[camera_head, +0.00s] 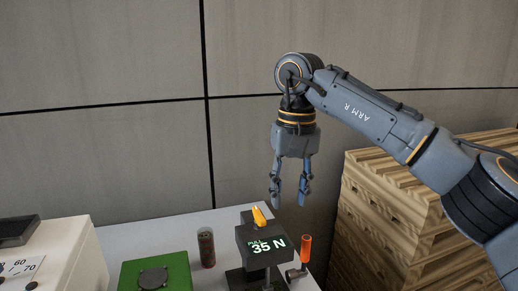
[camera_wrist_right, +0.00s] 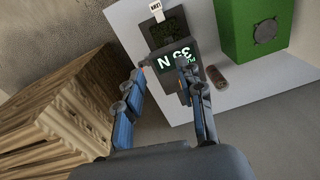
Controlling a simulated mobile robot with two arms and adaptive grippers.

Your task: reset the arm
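My right gripper (camera_head: 288,200) hangs pointing down from my right arm, above the far edge of the white table (camera_head: 225,228). Its two fingers are apart with nothing between them; the right wrist view shows the same open fingers (camera_wrist_right: 160,100). Below it stands a dark device (camera_head: 262,240) with a "35 N" display and a yellow-orange piece on top. The device also shows in the right wrist view (camera_wrist_right: 172,55), beyond the fingertips and apart from them. My left gripper is in neither view.
A green box (camera_head: 150,272) with a dark round disc, a small dark cylinder (camera_head: 206,247) and an orange-handled part (camera_head: 305,248) are on the table. A white unit (camera_head: 60,250) stands at left. Stacked wooden pallets (camera_head: 375,215) stand at right, beneath my arm. A grey wall is behind.

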